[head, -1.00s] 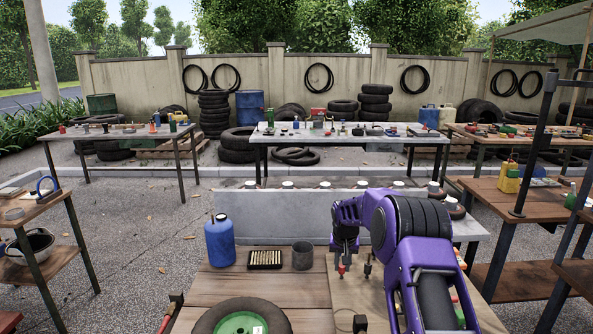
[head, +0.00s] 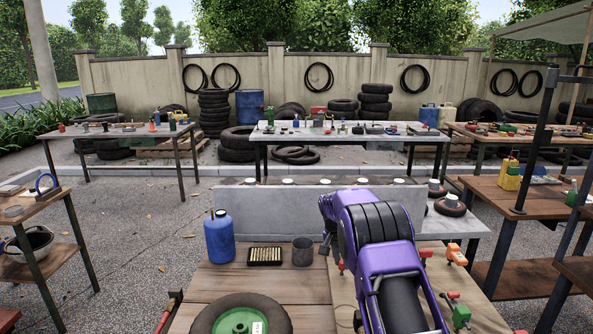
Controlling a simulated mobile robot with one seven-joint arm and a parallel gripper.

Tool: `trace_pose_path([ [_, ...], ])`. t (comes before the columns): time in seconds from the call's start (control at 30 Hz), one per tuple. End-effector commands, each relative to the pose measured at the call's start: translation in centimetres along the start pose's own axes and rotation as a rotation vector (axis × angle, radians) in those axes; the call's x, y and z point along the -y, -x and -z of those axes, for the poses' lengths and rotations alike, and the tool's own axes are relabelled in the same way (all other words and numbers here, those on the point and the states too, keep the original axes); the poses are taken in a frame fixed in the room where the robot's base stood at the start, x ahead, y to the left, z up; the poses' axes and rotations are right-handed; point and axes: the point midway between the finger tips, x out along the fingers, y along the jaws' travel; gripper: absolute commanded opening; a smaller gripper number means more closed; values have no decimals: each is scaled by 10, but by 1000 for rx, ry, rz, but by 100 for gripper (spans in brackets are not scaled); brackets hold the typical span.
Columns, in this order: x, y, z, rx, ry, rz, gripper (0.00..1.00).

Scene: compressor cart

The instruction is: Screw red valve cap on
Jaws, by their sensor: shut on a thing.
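My gripper (head: 327,247) shows only in part, at the left of my purple wrist, above the middle of the wooden bench (head: 285,286). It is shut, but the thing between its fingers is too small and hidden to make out. A small red piece (head: 341,266) shows just right of and below the gripper, beside my arm. I cannot tell whether it is the valve cap. A tyre with a green rim (head: 236,321) lies at the bench's front, cut by the picture edge. No valve stem can be made out for sure.
A blue bottle (head: 219,238), a dark tray of brass pieces (head: 265,256) and a grey cup (head: 302,251) stand at the bench's back left. A green-and-red tool (head: 457,312) and an orange piece (head: 456,254) lie right of my arm. A grey ledge (head: 270,198) runs behind.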

Motion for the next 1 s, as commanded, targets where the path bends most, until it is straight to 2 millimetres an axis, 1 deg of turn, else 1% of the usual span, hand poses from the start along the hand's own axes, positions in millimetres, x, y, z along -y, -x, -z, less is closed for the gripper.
trace_pose_path([
  [0.07, 0, 1, 1, -3, 1, 3, 0],
  [0.1, 0, 1, 1, -3, 1, 3, 31],
  [0.27, 0, 1, 1, -2, 2, 3, 60],
  [0.53, 0, 0, 0, -1, 3, 2, 61],
  [0.67, 1, 7, 1, -2, 3, 3, 61],
  [0.77, 1, 22, 1, -2, 3, 4, 61],
  [0.87, 1, 44, 2, -4, 3, 6, 61],
  [1.0, 1, 79, 1, -4, 3, 6, 61],
])
